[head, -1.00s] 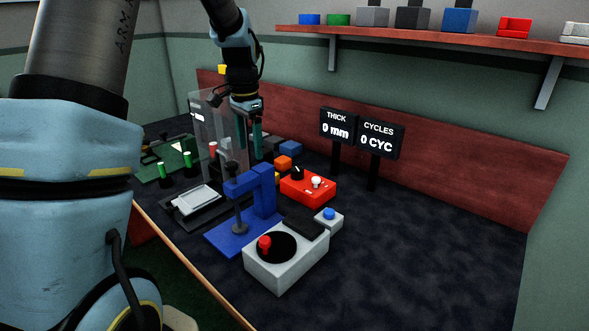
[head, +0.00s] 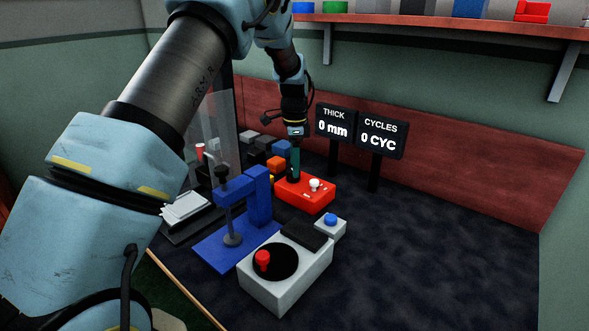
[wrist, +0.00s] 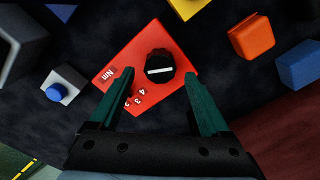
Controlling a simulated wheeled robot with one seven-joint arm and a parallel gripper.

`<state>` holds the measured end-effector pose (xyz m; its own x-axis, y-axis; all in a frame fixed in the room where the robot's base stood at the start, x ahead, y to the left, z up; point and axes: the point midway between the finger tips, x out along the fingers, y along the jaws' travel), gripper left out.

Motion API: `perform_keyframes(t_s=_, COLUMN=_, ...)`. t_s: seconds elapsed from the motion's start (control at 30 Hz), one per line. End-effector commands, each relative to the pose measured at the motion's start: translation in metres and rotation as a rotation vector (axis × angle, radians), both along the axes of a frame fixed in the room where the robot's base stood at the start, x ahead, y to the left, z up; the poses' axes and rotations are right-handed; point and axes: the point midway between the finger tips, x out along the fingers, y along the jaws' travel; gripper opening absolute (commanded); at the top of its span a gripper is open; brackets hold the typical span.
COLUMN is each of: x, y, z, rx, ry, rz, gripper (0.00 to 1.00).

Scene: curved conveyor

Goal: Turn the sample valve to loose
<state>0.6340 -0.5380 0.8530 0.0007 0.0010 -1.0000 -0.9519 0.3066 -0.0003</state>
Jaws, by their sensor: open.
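In the wrist view the red box (wrist: 125,58) shows "Nm" and digits. Its round black knob (wrist: 160,66) has a white pointer line. My gripper (head: 295,172) points down over the back left of this box, and its fingers partly hide the black knob in the head view. In the wrist view my gripper (wrist: 158,85) is open and empty, its green fingers apart on either side of the knob's line. I see no valve label or "loose" mark.
A blue press (head: 258,195) and a grey box (head: 286,280) with a red handle stand in front. A blue-button box (head: 330,226) is at the right. Small blocks, including an orange one (head: 276,163), lie behind. Two displays (head: 361,131) stand behind. The table's right side is clear.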

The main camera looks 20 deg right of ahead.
Motion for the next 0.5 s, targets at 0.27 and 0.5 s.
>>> perform_keyframes(t_s=0.27, x=0.000, y=0.000, z=-0.027, rx=0.000, ry=0.001, rz=0.000, gripper=0.81)
perform_keyframes(t_s=0.5, x=0.000, y=0.000, z=-0.030, rx=0.000, ry=0.000, rz=0.000, gripper=0.81)
